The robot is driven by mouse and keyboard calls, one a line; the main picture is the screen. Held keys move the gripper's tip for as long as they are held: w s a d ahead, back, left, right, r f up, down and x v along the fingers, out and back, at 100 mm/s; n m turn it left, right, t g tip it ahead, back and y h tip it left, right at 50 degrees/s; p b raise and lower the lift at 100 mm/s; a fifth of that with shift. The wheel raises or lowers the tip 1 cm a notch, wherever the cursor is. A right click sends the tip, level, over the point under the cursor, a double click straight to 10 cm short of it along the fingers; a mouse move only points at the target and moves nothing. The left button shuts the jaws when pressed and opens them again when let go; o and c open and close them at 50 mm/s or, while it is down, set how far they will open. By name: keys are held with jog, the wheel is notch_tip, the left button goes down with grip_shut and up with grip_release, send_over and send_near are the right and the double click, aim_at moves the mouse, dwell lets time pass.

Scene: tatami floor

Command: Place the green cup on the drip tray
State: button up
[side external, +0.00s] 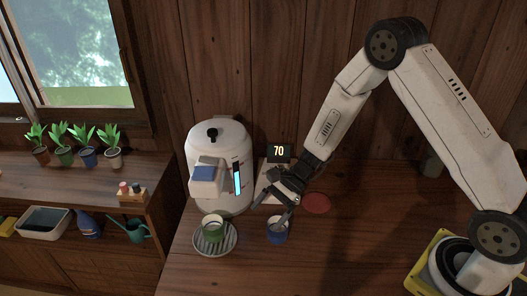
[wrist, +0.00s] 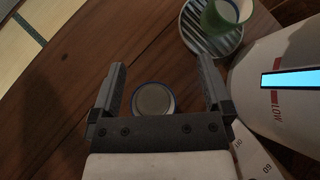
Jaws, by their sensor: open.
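In the wrist view the green cup (wrist: 222,22) and the tray (wrist: 191,28) show at the top right. My gripper (side external: 277,203) is open and empty, pointing down near a blue cup (side external: 277,233), to the right of the tray. In the wrist view the blue cup (wrist: 153,100) appears between the two open fingers (wrist: 161,66). I cannot tell whether the fingers touch it.
The white dispenser (side external: 208,137) stands behind the tray, with a scale reading 70 (side external: 279,152) beside it. A red disc (side external: 316,203) lies right of my gripper. Potted plants (side external: 88,155) and a small bottle rack (side external: 131,193) sit on the left shelf. The front wooden tabletop is clear.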

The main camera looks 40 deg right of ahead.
jog(key=s+d+r+n+t+h, duration=0.1)
jog(key=s+d+r+n+h, duration=0.9)
jog(key=n, duration=0.6)
jog(key=s, duration=0.2)
jog(key=shift+s+r+n+t, duration=0.3)
jog(key=shift+t, duration=0.1)
